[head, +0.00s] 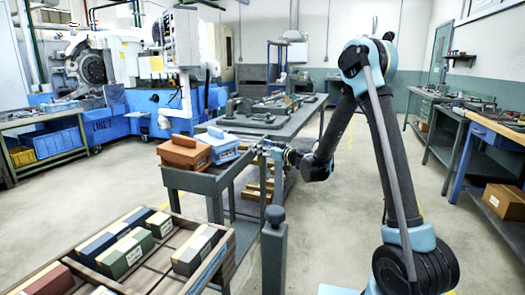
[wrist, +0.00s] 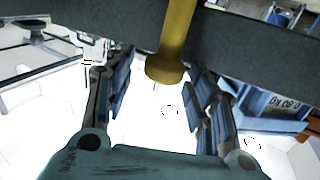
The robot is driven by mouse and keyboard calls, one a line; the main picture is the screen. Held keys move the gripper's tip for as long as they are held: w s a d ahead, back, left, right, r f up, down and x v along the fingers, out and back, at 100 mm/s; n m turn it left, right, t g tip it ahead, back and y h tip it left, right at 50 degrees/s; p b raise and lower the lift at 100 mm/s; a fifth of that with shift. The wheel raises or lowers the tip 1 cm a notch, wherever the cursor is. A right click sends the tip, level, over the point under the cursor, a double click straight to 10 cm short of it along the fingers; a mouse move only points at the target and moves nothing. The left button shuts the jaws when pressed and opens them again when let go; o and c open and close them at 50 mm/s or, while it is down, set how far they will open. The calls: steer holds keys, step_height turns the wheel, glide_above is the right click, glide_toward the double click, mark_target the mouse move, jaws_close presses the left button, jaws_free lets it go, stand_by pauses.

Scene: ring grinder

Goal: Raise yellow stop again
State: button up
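The yellow stop (wrist: 176,35) shows in the wrist view as a short yellow bar with a rounded end, against a dark grey beam. My gripper (wrist: 160,85) is open, with one finger on each side of the stop's rounded end. I see gaps between the stop and both fingers, and the fingers hold nothing. In the head view my gripper (head: 268,150) is at the near end of the grey workbench, right of the blue box. I cannot make out the stop there.
An orange box (head: 184,153) and a blue box (head: 224,145) sit on a grey stand (head: 200,182). The long workbench (head: 295,125) carries metal parts. A wooden crate (head: 215,255) with several boxes is at the front left.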

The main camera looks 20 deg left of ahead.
steer(key=v, duration=1.2)
steer(key=s+d+r+m+g+h, duration=0.1)
steer(key=s+d+m+g+h, duration=0.3)
steer(key=s+d, duration=0.9)
steer(key=s+d+f+m+h, duration=0.2)
steer(key=s+d+f+h, duration=0.1)
steer(key=s+d, duration=0.4)
steer(key=s+d+f+m+g+h, duration=0.1)
steer(key=s+d+f+m+h, duration=0.2)
steer(key=s+d, duration=0.5)
steer(key=s+d+f+m+g+h, duration=0.1)
steer(key=s+d+f+m+h, duration=0.2)
steer(key=d, duration=1)
steer(key=s+f+h, duration=0.1)
steer(key=s+h, duration=0.2)
steer(key=s, duration=0.2)
steer(key=shift+d+f, duration=0.2)
steer(key=shift+d, duration=0.1)
